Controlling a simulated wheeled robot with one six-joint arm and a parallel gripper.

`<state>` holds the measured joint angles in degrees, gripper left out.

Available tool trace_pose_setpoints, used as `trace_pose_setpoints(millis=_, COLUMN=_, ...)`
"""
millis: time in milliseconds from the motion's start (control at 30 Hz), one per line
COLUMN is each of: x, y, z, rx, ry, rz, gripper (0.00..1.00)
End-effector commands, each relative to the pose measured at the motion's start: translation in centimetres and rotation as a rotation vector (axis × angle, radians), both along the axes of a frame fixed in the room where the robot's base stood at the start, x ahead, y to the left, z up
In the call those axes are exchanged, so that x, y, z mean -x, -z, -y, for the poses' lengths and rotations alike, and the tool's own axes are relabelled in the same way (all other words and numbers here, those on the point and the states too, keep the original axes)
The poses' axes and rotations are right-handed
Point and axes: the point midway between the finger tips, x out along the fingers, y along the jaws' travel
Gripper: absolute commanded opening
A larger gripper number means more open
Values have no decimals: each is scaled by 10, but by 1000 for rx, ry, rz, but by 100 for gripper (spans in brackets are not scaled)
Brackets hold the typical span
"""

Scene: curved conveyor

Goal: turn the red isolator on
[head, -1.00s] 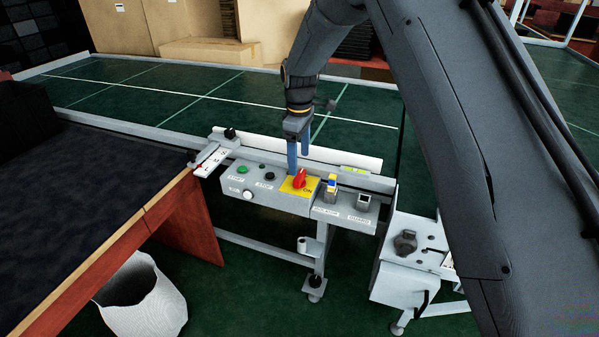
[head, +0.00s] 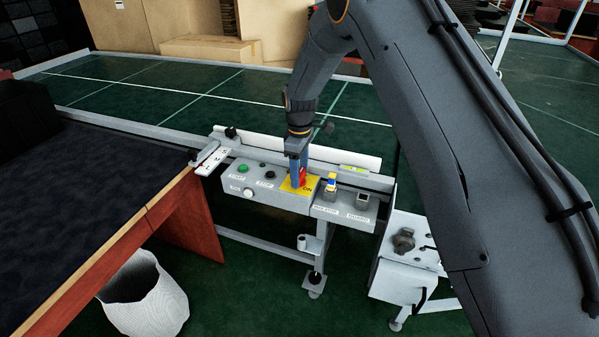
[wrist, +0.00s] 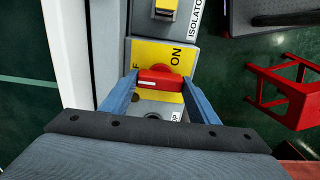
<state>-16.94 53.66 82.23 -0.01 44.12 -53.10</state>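The red isolator (head: 302,176) is a rotary handle on a yellow plate (head: 288,186) on the grey control box. In the wrist view the red handle (wrist: 160,78) lies crosswise on the yellow plate (wrist: 150,54), and "ON" shows beside it. My gripper (head: 299,180) reaches down over it from above. In the wrist view the blue fingers of my gripper (wrist: 159,77) stand apart, one at each end of the handle. The gaps there are very small, and I cannot tell whether the fingers touch it. The left finger covers part of the other label.
Start (head: 242,170) and stop (head: 268,174) buttons sit left of the isolator. A yellow-and-blue topped switch (head: 331,184) and a guard switch (head: 362,199) sit close on its right. A dark-topped table (head: 95,190) stands left, and a white bin (head: 145,300) below it.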

Motion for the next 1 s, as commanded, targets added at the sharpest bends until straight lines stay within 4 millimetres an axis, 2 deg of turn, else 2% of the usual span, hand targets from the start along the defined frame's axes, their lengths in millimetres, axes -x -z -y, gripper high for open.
trace_pose_setpoints(millis=267, x=0, y=0, z=0, rx=0, ry=15, rz=0, gripper=32)
trace_pose_setpoints(millis=467, x=0, y=0, z=0, rx=-1, ry=89, rz=1, gripper=32)
trace_pose_setpoints(millis=1000, x=-1, y=0, z=0, rx=-1, ry=555, rz=1, gripper=32)
